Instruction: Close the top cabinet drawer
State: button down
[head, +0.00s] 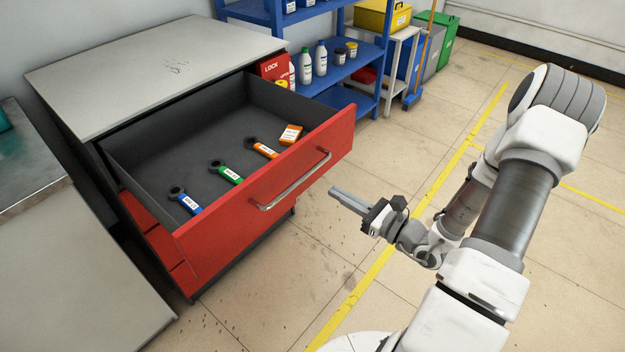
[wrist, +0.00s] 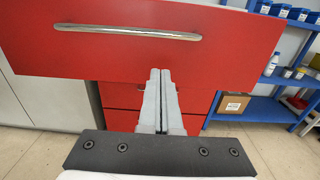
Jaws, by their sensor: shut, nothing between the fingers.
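The top cabinet drawer (head: 270,193) has a red front and is pulled far out of the cabinet (head: 160,70). A silver bar handle (head: 292,184) runs along its front. Inside lie blue, green and orange wrenches and a small orange box (head: 291,135). My gripper (head: 334,194) is shut and empty, to the right of the drawer front and apart from it in the head view. In the wrist view, the shut fingertips (wrist: 160,72) show below the handle (wrist: 128,32), against the red fronts. The gap between fingertips and drawer cannot be judged there.
A blue shelf (head: 345,68) with bottles stands behind the cabinet. A grey-topped surface (head: 75,270) is at the left. The floor (head: 270,300) in front of the drawer is clear, crossed by yellow lines. A cardboard box (wrist: 233,103) sits on the shelf's bottom level.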

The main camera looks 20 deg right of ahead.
aim_at(303, 173)
jog(key=b+x, duration=0.1)
jog(key=x, duration=0.7)
jog(key=shift+w+a, duration=0.15)
jog(key=shift+w, duration=0.1)
